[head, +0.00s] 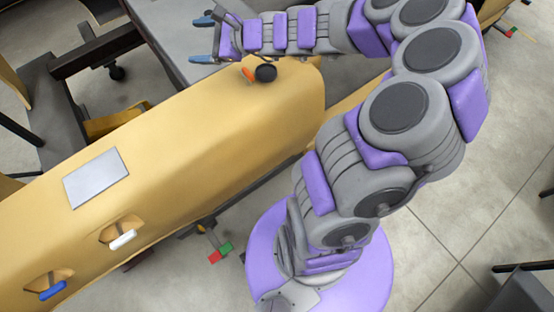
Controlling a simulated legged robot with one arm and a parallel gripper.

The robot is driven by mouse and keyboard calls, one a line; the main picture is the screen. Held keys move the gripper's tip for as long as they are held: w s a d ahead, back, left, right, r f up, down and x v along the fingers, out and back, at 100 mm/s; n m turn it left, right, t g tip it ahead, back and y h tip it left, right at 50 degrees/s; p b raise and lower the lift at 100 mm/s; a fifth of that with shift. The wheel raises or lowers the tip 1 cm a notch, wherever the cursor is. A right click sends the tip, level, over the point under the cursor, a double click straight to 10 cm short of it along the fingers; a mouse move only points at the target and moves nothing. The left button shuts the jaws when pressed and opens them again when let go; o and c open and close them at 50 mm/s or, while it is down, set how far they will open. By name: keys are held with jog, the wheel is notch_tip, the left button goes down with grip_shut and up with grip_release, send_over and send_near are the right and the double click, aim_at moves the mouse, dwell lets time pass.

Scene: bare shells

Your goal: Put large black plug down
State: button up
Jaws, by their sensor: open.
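A round black object (265,73), which looks like the large black plug, rests on the far right part of the yellow surface (200,125). A small orange-red piece (248,74) shows right beside it. My gripper (202,40) is at the top of the head view, its blue-tipped fingers spread apart and pointing left. The gap between the fingers looks empty. The black object is below and to the right of the fingertips, apart from them. My purple and grey arm reaches up from its base on the right.
A grey plate (96,178) lies on the yellow surface. Nearer are recesses with a white handle-like piece (123,239) and a blue one (53,290). Red and green pieces (220,252) show below the near edge. A grey tabletop (180,35) lies behind. The middle yellow area is clear.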

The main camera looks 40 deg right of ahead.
jog(key=s+a+r+n+g+y, duration=0.25)
jog(key=s+a+n+g, duration=0.25)
jog(key=s+a+n, duration=0.55)
jog(key=s+a+f+n+g+h, duration=0.2)
jog(key=s+a+n+g, duration=0.2)
jog(key=s+a, duration=0.35)
jog(key=s+d+f+n+g+h, duration=0.1)
jog(key=s+d+n+h, duration=0.3)
jog(key=s, duration=0.6)
jog(key=s+d+f+n+g+h, duration=0.2)
jog(key=s+d+h, duration=0.3)
jog(key=s+d, duration=0.4)
jog(key=shift+s+d+f+n+g, duration=0.25)
jog(key=shift+s+n+g, duration=0.25)
jog(key=shift+n+g, duration=0.3)
jog(key=shift+a, duration=0.1)
